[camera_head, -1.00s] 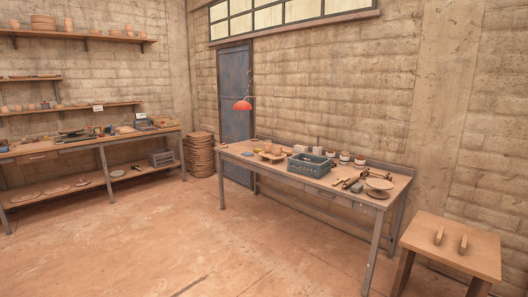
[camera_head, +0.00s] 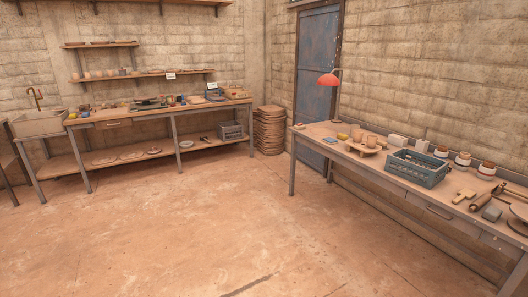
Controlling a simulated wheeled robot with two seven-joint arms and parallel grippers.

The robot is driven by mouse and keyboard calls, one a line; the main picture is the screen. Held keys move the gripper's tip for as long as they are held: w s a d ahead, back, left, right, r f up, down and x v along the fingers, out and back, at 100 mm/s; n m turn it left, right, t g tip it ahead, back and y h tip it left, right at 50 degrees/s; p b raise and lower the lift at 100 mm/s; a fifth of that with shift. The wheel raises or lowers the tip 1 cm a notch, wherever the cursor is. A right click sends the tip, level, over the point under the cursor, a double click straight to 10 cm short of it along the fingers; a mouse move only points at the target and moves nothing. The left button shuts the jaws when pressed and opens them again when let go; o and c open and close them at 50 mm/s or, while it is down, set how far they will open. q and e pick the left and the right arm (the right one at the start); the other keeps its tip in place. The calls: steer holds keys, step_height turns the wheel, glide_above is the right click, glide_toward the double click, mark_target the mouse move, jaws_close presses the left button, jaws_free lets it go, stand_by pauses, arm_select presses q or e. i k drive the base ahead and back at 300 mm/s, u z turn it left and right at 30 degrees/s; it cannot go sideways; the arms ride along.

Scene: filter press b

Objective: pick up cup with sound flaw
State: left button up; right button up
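Several small clay cups (camera_head: 370,141) stand on a low wooden board (camera_head: 364,150) on the right workbench, left of the blue crate. From here I cannot tell whether any of them has a flaw. More small clay vessels (camera_head: 110,74) stand on the lower wall shelf at the left; they are too small to make out. Neither of my grippers is in view.
A long bench (camera_head: 150,118) with a sink (camera_head: 37,123) stands at the left. Stacked round boards (camera_head: 270,130) stand between. The floor is clear.

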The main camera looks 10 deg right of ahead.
mark_target(358, 134)
steer(key=z, duration=0.3)
steer(key=i, duration=2.5)
steer(key=z, duration=1.4)
steer(key=i, duration=1.8)
steer(key=z, duration=0.6)
